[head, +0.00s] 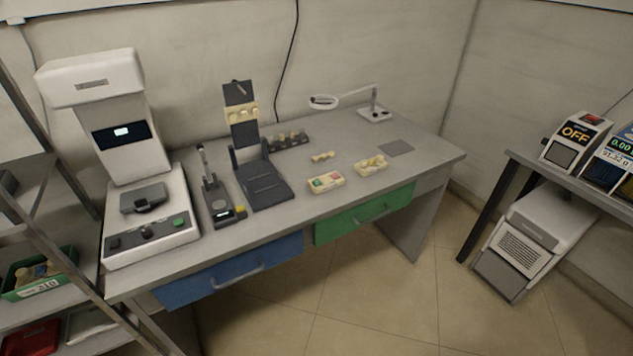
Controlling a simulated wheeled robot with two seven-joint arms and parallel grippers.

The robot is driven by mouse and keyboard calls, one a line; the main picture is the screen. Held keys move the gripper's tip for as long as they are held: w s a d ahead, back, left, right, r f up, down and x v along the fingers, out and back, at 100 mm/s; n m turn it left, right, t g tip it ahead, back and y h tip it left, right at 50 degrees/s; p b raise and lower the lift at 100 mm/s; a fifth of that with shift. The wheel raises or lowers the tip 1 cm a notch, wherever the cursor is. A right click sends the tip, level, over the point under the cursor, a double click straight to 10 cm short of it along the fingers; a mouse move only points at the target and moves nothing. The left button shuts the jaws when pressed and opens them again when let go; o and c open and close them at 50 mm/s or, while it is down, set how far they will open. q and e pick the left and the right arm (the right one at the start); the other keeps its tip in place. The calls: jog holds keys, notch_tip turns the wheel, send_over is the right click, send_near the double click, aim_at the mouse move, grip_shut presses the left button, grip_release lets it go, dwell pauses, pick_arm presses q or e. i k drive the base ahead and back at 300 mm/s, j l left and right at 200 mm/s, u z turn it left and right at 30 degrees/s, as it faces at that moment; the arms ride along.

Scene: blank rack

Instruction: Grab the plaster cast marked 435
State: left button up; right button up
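Several cream, plaster-like pieces are in the head view, but I cannot read 435 on any of them. One small piece (322,156) lies on the grey bench. A cream block with red and green patches (326,182) lies in front of it. Another cream cast (370,164) lies to the right. More cream pieces (243,113) sit on an upright dark stand. Cream pieces (38,271) also lie in a green bin on the left shelf. Neither of my grippers is in view.
The grey bench (425,158) carries a large white machine (147,210) at left, a small dark device (218,198), a black stand (262,184), a dark rack (290,141) and a ring magnifier (324,102). A metal shelf (30,169) stands left. A side table (545,163) stands right.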

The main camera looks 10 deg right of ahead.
aim_at(328, 183)
jog(key=i+l+u, duration=0.15)
jog(key=l, duration=0.2)
jog(key=i+l+u, duration=0.15)
jog(key=l, duration=0.2)
jog(key=i+l+u, duration=0.15)
jog(key=l, duration=0.2)
jog(key=i+l+u, duration=0.1)
jog(key=l, duration=0.3)
